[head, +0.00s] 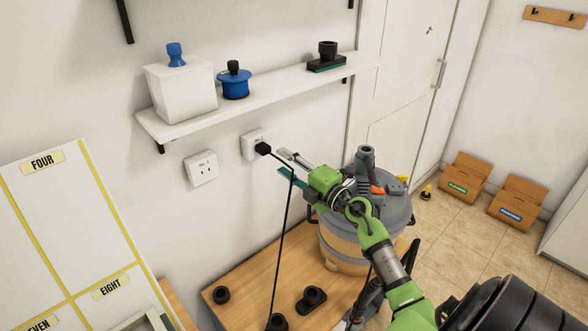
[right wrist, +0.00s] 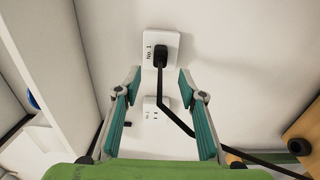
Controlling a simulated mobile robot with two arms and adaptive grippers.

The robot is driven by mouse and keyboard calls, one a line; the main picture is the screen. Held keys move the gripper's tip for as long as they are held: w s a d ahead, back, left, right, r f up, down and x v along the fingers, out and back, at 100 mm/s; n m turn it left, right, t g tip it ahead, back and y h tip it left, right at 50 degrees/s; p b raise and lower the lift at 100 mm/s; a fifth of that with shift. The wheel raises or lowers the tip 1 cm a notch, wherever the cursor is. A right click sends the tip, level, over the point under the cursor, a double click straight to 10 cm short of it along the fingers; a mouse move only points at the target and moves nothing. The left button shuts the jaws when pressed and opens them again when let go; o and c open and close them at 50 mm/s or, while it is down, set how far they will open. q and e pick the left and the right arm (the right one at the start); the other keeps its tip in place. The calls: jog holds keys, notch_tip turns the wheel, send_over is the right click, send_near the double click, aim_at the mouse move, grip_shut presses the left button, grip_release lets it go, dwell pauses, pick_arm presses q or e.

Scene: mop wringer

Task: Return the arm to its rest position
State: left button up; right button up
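My right gripper (head: 281,161) is at the wall in the head view, on my green and grey arm from the lower right. In the right wrist view the right gripper (right wrist: 160,78) has its two teal-padded fingers spread apart with nothing between the pads. The black plug (head: 262,148) sits in a white wall socket (head: 252,137) just beyond the fingertips. My left gripper is not in view.
A second socket (head: 201,168) is left of the first. A shelf (head: 260,92) above holds a white box (head: 180,92), a blue pot (head: 234,83) and a black tool (head: 327,60). A grey-lidded bucket (head: 345,240) stands on the wooden table (head: 245,283) behind my arm.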

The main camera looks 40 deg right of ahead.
jog(key=s+r+m+t+h, duration=0.2)
jog(key=s+r+m+h, duration=0.3)
jog(key=s+m+h, duration=0.3)
jog(key=s+a+f+m+g+y, duration=0.1)
jog(key=s+a+f+m+g, duration=0.45)
jog(key=s+f, duration=0.4)
jog(key=s+a+f+m+g+y, duration=0.1)
jog(key=s+a+f+m+g, duration=0.5)
jog(key=f, duration=0.6)
jog(key=s+a+f+n+g+y, duration=0.1)
jog(key=s+a+f+g+y, duration=0.1)
jog(key=s+a, duration=0.4)
jog(key=s+a+f+n+g+y, duration=0.2)
jog(key=s+a+f+g+y, duration=0.1)
jog(key=s+a, duration=0.25)
jog(key=s+f+g+b, duration=0.1)
jog(key=s+f+b, duration=0.15)
jog(key=f, duration=2.65)
jog(key=s+d+f+g+b, duration=0.1)
jog(key=s+d+f, duration=0.2)
jog(key=s+f, duration=1.3)
jog(key=shift+s+f+h, duration=0.3)
jog(key=shift+s+f, duration=0.05)
jog(key=shift+s, duration=0.2)
